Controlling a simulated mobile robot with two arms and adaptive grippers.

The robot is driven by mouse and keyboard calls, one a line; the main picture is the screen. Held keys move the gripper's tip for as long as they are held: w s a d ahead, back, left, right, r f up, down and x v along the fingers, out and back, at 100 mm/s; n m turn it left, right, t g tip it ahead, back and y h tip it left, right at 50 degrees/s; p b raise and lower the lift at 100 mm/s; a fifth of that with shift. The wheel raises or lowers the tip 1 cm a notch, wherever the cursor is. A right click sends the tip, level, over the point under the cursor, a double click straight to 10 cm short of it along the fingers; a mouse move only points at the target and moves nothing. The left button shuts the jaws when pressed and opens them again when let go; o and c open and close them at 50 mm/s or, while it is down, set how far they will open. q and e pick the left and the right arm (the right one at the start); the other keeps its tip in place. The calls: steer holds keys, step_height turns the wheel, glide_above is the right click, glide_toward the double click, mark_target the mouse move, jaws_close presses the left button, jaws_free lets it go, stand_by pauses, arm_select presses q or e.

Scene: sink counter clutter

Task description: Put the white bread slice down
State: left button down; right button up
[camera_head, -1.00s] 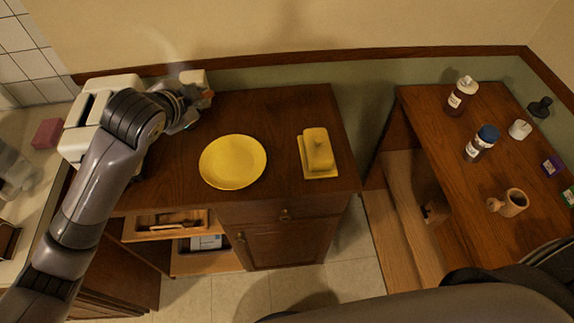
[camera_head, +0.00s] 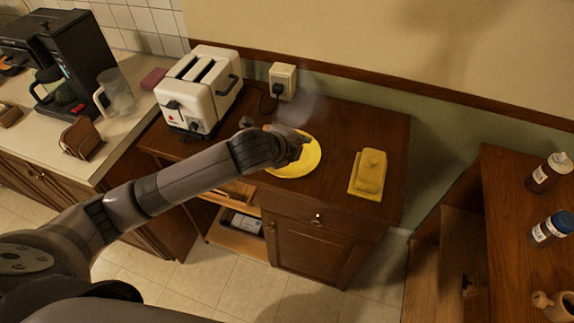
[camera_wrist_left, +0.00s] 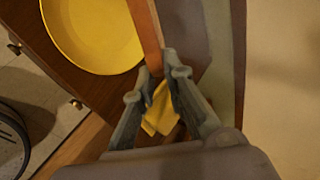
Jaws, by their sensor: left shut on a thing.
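My left gripper (camera_head: 296,148) is over the yellow plate (camera_head: 300,166), coming in from the left and covering part of it. In the left wrist view its fingertips (camera_wrist_left: 161,68) are shut on a thin, orange-brown slab seen edge-on, which I take to be the bread slice (camera_wrist_left: 147,28). The slice is hidden or too small to make out in the head view. The yellow plate (camera_wrist_left: 95,30) lies beside the slice in the wrist view; the height of the slice above it cannot be told. My right gripper is not in view.
A white toaster (camera_head: 200,92) stands left of the plate on the wooden cabinet. A yellow butter dish (camera_head: 369,174) stands to the right, with free wood between. A wall socket (camera_head: 283,80) with a plug is behind. Another wooden table with bottles (camera_head: 551,228) is at far right.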

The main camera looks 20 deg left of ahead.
arm_select(q)
step_height(320, 180, down, 5)
steer(key=b, duration=0.3)
steer(key=shift+f+b, duration=0.4)
steer(key=shift+f, duration=0.1)
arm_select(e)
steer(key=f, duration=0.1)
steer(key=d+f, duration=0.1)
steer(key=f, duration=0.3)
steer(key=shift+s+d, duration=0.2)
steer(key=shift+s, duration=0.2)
arm_select(q)
steer(key=c, duration=1.8)
jaws_free()
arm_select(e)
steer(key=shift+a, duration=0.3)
